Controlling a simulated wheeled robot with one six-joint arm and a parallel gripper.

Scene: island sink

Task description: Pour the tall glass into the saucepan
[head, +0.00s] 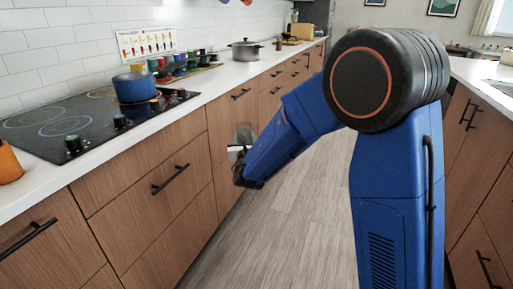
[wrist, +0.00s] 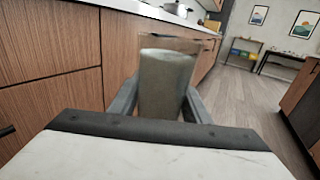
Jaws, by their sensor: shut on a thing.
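My gripper (head: 236,151) is shut on the tall glass (wrist: 166,82). The glass is clear, with a greyish content inside, and stands roughly upright between the two fingers in the wrist view. In the head view the glass (head: 244,134) shows faintly above my gripper, in front of the wooden drawer fronts and below counter height. A blue saucepan (head: 136,87) stands on the black cooktop (head: 60,113), up and to the left of my gripper and well apart from it.
A grey lidded pot (head: 245,50) stands farther along the white counter (head: 222,75). Several coloured jars (head: 180,64) line the wall behind the saucepan. An orange container (head: 9,163) is at the near left. Drawer handles (head: 170,180) stick out. The floor aisle (head: 290,215) is clear.

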